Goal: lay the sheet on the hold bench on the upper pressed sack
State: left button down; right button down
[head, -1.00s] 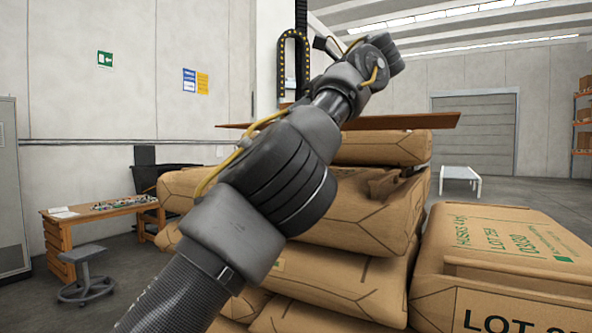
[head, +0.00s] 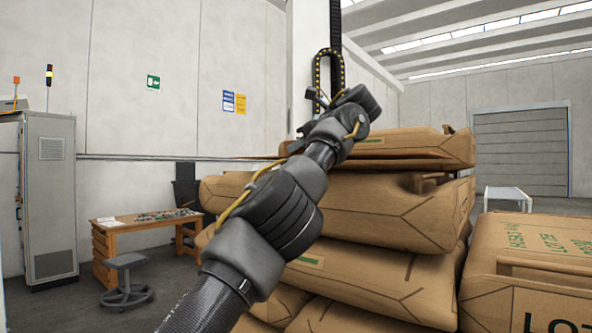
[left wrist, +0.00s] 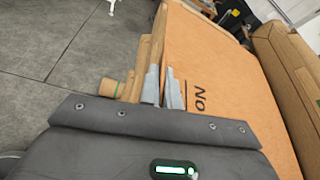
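The sheet (left wrist: 212,58) is a flat orange-brown panel with dark lettering in the left wrist view. In the head view only a thin brown edge of it (head: 262,157) seems to show at the left of the stack; the rest is hidden. My left gripper (left wrist: 163,70) has its two grey fingers close together at the sheet's edge and appears shut on it. In the head view the gripper itself is hidden beyond my wrist. The top sack (head: 415,150) lies on the stack, with a small tab raised on it. My right gripper is not in view.
More sacks (head: 400,215) are stacked below the top one. Another printed sack (head: 530,245) stands at the right. A wooden workbench (head: 150,228), a stool (head: 125,262) and a grey cabinet (head: 48,200) are at the left. A low white table (head: 508,193) stands far right.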

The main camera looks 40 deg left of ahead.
pick_arm(q)
jog(key=shift+a+f, duration=0.3)
jog(key=f+b, duration=0.2)
jog(key=f, duration=0.1)
jog(key=shift+a+f+b, duration=0.15)
jog(key=shift+a+b, duration=0.05)
jog(key=shift+b, duration=0.1)
jog(key=shift+s+d+f, duration=0.1)
jog(key=shift+f, duration=0.05)
jog(key=c, duration=1.6)
grip_release()
